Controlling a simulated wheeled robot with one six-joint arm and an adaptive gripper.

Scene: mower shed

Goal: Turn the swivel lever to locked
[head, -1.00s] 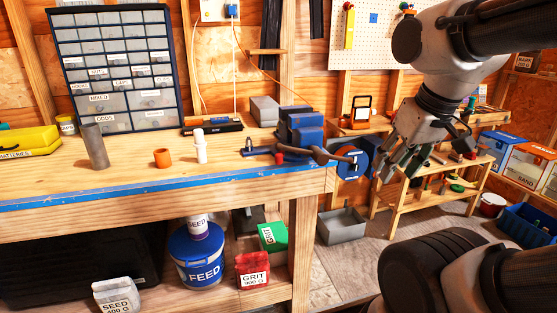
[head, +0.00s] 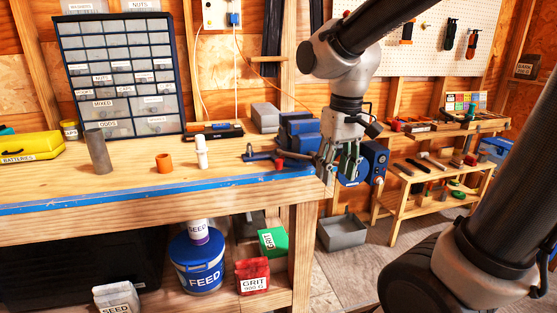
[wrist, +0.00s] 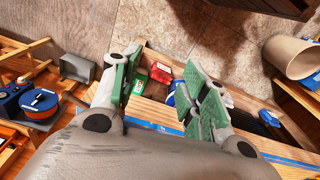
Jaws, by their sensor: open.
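A blue vise (head: 300,132) is mounted at the right end of the wooden bench. A low blue lever-like part (head: 262,156) reaches left from its base, with a small red piece (head: 280,163) beside it. I cannot tell for sure which part is the swivel lever or how it is set. My gripper (head: 340,176) is open and empty, pointing down just right of the vise, and hides the vise's front end. In the wrist view, its green-padded fingers (wrist: 166,80) stand apart. The vise does not show clearly there.
A grey bin (head: 342,231) is on the floor. A low wooden shelf (head: 399,207) holds tools at right.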

